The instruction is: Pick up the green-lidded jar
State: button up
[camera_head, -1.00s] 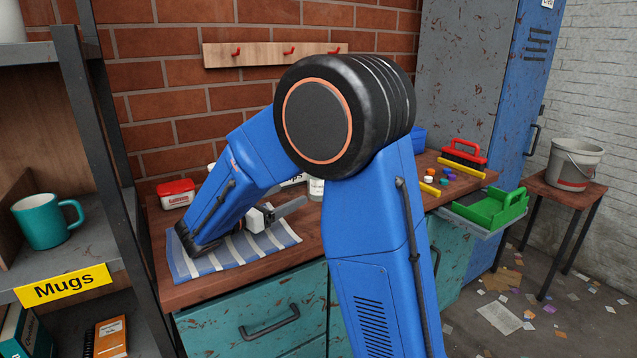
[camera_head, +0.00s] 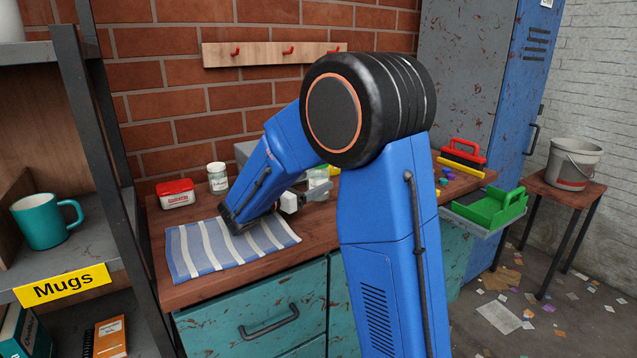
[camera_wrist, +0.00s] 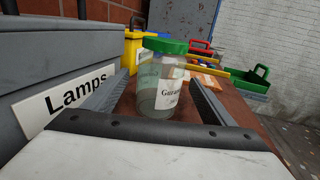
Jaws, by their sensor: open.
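The green-lidded jar (camera_wrist: 158,100) is clear, with a white label, and stands upright on the brown bench in the wrist view. My gripper (camera_wrist: 160,84) is open, with one finger on each side of the jar. I cannot tell whether either finger touches the glass. In the head view the jar (camera_head: 318,178) is partly hidden behind my arm, and my gripper (camera_head: 312,193) is low over the bench beside it.
A grey bin labelled "Lamps" (camera_wrist: 50,75) stands close on the left, with a yellow container (camera_wrist: 131,50) behind. A striped cloth (camera_head: 190,250), red-lidded box (camera_head: 176,194) and white-lidded jar (camera_head: 217,178) are further left. A green tray (camera_head: 490,209) is at the right.

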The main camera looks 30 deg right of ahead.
jog(key=x, duration=0.3)
jog(key=shift+d+r, duration=0.2)
jog(key=c, duration=1.3)
jog(key=shift+r, duration=0.1)
notch_tip(320, 180, up, 10)
jog(key=shift+f, duration=0.1)
